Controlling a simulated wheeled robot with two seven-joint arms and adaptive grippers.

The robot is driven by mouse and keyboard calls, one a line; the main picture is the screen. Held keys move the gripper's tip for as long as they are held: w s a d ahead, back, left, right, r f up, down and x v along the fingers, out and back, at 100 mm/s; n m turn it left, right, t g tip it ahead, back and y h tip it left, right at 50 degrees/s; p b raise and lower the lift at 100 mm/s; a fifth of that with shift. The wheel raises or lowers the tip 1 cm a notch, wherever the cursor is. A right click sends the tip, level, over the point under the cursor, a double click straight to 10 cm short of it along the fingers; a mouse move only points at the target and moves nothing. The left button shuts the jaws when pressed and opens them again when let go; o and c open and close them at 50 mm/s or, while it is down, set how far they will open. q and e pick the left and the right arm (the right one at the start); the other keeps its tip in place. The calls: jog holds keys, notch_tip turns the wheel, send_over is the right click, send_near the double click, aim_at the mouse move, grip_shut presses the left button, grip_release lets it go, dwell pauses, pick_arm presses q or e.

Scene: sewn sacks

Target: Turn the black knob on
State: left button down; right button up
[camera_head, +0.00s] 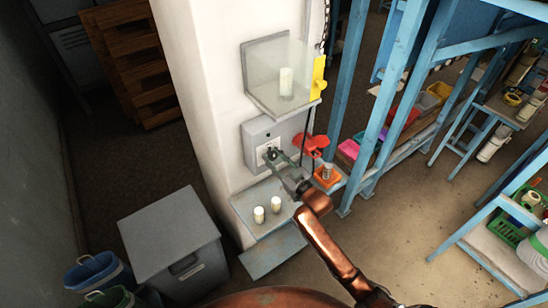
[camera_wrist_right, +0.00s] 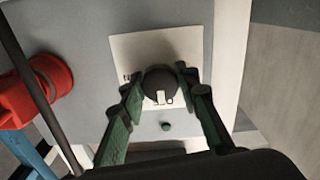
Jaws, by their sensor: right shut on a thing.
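The black knob (camera_wrist_right: 158,82) sits on a pale plate (camera_wrist_right: 190,42) on the front of a grey box (camera_head: 252,138) fixed to the white pillar. A white mark on the knob points toward the bottom of the wrist view. My right gripper (camera_wrist_right: 160,84) has its green fingers on both sides of the knob and is shut on it. In the head view my right gripper (camera_head: 275,160) reaches the box's front and largely covers the knob. Lettering on the plate is too small to read. My left gripper is not in view.
A red part (camera_wrist_right: 40,92) and a dark rod are close left of the fingers in the wrist view. Above the box, a clear-sided shelf (camera_head: 262,100) holds a pale cylinder. Below, a grey shelf (camera_head: 250,205) holds two pale cylinders. Blue racks (camera_head: 395,95) stand right.

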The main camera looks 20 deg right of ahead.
jog(key=c, duration=0.4)
jog(key=m+p, duration=0.3)
jog(key=shift+r+m+p, duration=0.15)
jog(key=shift+m+p, duration=0.15)
jog(key=m+p, duration=0.3)
jog(key=m, duration=0.1)
jog(key=shift+m, duration=0.3)
jog(key=m+p, duration=0.2)
jog(key=m, duration=0.2)
jog(key=shift+m, duration=0.3)
jog(key=m+p, duration=0.1)
jog(key=m, duration=0.4)
jog(key=shift+p, duration=0.4)
